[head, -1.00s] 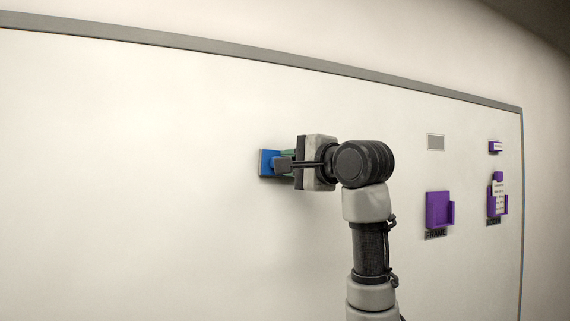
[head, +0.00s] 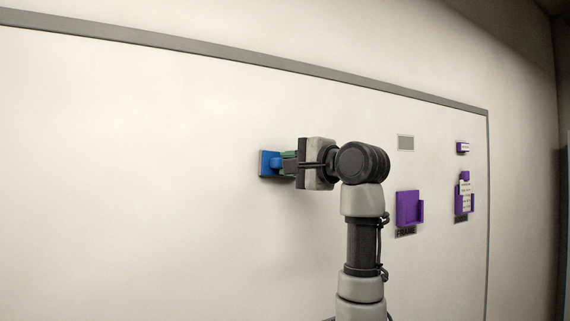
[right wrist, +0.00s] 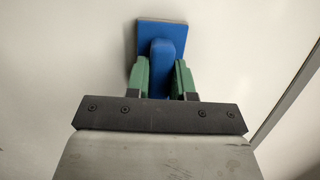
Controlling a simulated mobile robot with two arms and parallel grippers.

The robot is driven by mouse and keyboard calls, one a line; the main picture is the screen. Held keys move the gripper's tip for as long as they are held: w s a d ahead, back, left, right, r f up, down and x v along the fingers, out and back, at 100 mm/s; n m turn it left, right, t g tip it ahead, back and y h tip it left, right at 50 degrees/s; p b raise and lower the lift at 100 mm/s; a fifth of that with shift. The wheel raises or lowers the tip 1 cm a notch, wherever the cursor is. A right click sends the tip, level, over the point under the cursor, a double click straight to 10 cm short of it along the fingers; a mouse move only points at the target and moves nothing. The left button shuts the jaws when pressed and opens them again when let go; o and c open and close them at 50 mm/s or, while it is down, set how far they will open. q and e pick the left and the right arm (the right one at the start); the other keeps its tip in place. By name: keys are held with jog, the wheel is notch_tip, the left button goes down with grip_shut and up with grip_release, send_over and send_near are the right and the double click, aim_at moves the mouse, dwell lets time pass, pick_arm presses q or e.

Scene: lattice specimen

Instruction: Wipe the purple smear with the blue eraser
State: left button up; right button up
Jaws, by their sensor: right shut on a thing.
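The blue eraser (head: 265,163) has a flat square pad and a raised handle. Its pad is at the whiteboard (head: 140,150) surface and seems to touch it; exact contact cannot be told. My right gripper (head: 288,162) is shut on the eraser's handle. In the right wrist view the eraser (right wrist: 161,38) sits between the green fingers of the gripper (right wrist: 161,76). No purple smear shows on the visible board; the eraser and arm hide part of it. My left gripper is not in view.
A purple holder (head: 408,207) with a dark label is on the board to the right of my arm. A grey rectangle (head: 405,142) is above. The board left of the eraser is clear.

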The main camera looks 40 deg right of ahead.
aim_at(277, 164)
jog(key=shift+s+d, duration=0.75)
jog(key=shift+d, duration=2.5)
jog(key=shift+w+a, duration=0.4)
jog(key=shift+a, duration=1.25)
jog(key=shift+w+a, duration=0.35)
jog(key=shift+a, duration=1.25)
jog(key=shift+w+a, duration=0.4)
jog(key=shift+a, duration=1.25)
jog(key=shift+w+a+b, duration=0.1)
jog(key=shift+w+a, duration=0.35)
jog(key=shift+a, duration=1.35)
jog(key=shift+w+a+b, duration=0.15)
jog(key=shift+w+a, duration=0.25)
jog(key=shift+a, duration=1.4)
jog(key=shift+w+a+b, duration=0.1)
jog(key=shift+w+a, duration=0.35)
jog(key=shift+a, duration=1.35)
jog(key=shift+d, duration=0.1)
jog(key=shift+s+a+b, duration=0.2)
jog(key=shift+s+b, duration=0.15)
jog(key=shift+s, duration=0.6)
jog(key=shift+s+a+b, duration=0.2)
jog(key=shift+s+b, duration=0.2)
jog(key=shift+s, duration=0.55)
jog(key=shift+s+a+b, duration=0.2)
jog(key=shift+s+b, duration=0.15)
jog(key=shift+s, duration=0.6)
